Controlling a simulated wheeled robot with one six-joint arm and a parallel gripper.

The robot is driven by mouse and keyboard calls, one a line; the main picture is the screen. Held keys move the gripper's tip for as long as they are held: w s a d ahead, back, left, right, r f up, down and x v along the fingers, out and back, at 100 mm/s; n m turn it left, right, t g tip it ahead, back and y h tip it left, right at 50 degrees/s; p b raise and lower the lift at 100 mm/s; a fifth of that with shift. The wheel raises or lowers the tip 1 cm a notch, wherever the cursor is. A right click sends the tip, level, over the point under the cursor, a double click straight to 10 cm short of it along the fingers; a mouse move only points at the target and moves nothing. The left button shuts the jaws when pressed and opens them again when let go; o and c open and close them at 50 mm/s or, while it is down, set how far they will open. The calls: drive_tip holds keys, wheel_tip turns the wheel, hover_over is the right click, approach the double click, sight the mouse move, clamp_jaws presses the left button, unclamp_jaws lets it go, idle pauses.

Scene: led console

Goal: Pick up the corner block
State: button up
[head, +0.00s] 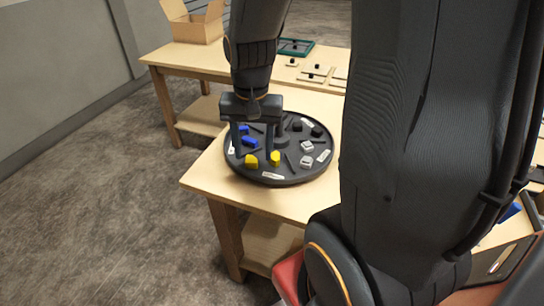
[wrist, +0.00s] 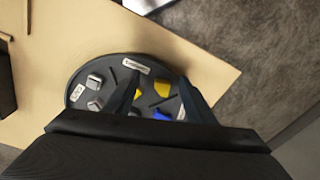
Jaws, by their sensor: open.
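A round dark tray (head: 300,178) on the near table carries small blocks in yellow, blue, black and grey; I cannot tell which is the corner block. One yellow block (head: 251,161) is near the tray's front left edge, and another yellow block (head: 275,157) is just right of it. In the wrist view the first yellow block (wrist: 162,89) shows between the fingers, with a blue block (wrist: 162,115) closer to the palm. My gripper (head: 252,156) is open and empty, pointing down over the tray's left part; the wrist view also shows its fingers (wrist: 158,80).
Blue blocks (head: 249,141), black blocks (head: 317,131) and grey blocks (head: 307,146) share the tray with white labels and low dividers. A raised hub stands mid-tray. A back table (head: 185,55) holds a cardboard box (head: 200,25) and a green-edged tray (head: 296,47).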

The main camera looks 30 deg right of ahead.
sight(272, 158)
drive_tip(key=w+d+m, duration=0.1)
drive_tip(key=d+m, duration=0.1)
drive_tip(key=w+d+m, duration=0.1)
drive_tip(key=d+m, duration=0.1)
drive_tip(key=m, duration=0.1)
drive_tip(key=w+d+m, duration=0.1)
drive_tip(key=d+m, duration=0.2)
drive_tip(key=shift+w+f+g+b, duration=0.2)
drive_tip(key=shift+w+g+b, duration=0.1)
drive_tip(key=shift+g, duration=0.1)
drive_tip(key=shift+d+f+m, duration=0.15)
drive_tip(key=shift+f+m, duration=0.05)
drive_tip(key=shift+m, duration=0.2)
drive_tip(key=shift+s+f+p, duration=0.2)
drive_tip(key=shift+f+p, duration=0.35)
drive_tip(key=shift+f, duration=1.3)
drive_tip(key=shift+s+f+p, duration=0.15)
drive_tip(key=shift+f+p, duration=0.35)
drive_tip(key=shift+f, duration=1.3)
drive_tip(key=shift+c, duration=0.3)
drive_tip(key=c, duration=1.1)
